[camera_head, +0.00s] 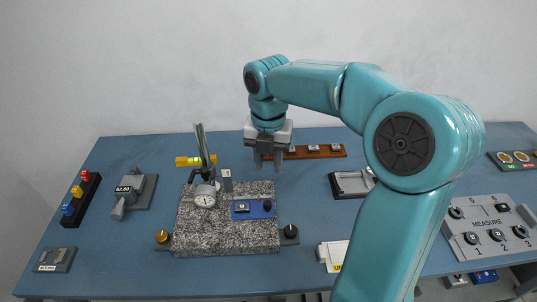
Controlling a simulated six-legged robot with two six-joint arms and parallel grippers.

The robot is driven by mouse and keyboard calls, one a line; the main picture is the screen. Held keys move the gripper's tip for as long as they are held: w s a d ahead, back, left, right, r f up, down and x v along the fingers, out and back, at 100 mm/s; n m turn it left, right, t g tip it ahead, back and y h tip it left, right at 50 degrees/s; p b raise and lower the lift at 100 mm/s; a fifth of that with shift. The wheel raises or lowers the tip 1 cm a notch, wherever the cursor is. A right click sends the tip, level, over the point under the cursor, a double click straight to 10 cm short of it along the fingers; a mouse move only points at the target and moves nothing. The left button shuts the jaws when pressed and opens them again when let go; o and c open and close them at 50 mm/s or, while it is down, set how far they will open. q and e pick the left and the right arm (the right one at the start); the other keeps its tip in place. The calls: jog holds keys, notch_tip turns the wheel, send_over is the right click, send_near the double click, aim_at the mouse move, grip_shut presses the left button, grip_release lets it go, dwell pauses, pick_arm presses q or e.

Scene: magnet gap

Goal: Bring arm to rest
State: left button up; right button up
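My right arm, teal, comes in from the lower right, bends at a large elbow and reaches left over the table. My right gripper (268,160) points down above the back middle of the blue table (310,255). Its two grey fingers look apart, with nothing seen between them. It hangs behind the speckled granite block (240,235), near the left end of a brown wooden strip (330,152). My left gripper is not in view.
A dial gauge (205,196) on a post and a blue device (253,208) stand on the granite. A grey clamp-like tool (133,192) and a block with coloured knobs (80,198) are left. A "MEASURE" panel (488,232) is right. My forearm hides part of the table.

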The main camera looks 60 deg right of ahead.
jog(key=shift+r, duration=0.8)
jog(key=shift+s+a+f, duration=0.1)
